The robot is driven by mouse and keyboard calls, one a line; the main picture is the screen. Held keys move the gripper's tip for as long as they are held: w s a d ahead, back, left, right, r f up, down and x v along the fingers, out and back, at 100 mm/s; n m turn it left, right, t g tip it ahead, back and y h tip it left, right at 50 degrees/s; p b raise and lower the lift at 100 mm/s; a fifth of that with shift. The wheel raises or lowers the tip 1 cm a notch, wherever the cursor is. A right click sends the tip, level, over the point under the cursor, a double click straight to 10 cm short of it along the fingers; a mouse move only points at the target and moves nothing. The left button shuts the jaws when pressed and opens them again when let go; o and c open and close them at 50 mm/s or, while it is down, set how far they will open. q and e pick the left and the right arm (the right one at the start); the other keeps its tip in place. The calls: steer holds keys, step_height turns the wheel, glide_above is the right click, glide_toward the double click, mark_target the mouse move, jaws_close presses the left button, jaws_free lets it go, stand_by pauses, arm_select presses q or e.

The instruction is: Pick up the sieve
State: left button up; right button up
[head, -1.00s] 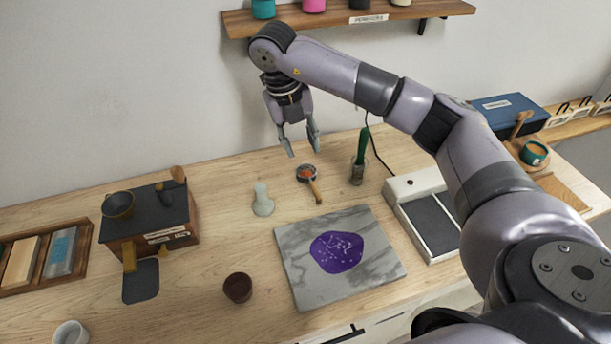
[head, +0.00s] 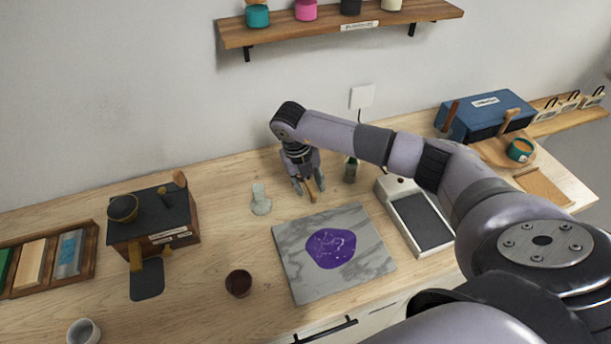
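The sieve, a small round dark-rimmed tool with a wooden handle (head: 312,191), lies on the wooden worktop behind the marble slab. Its round head is hidden behind my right gripper, and only part of the handle shows. My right gripper (head: 309,188) points down over the sieve, low at the worktop. Its two fingers are apart, one on each side of the handle. I cannot tell whether they touch it. My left gripper is not in view.
A pale bottle-shaped piece (head: 260,200) stands just left of the gripper, and a dark green-topped jar (head: 350,170) just right. The marble slab (head: 375,262) with a purple patch lies in front. A shelf (head: 290,32) hangs above.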

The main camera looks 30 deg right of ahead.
steer(key=shift+f, duration=0.35)
steer(key=shift+c, duration=0.5)
jaws_close()
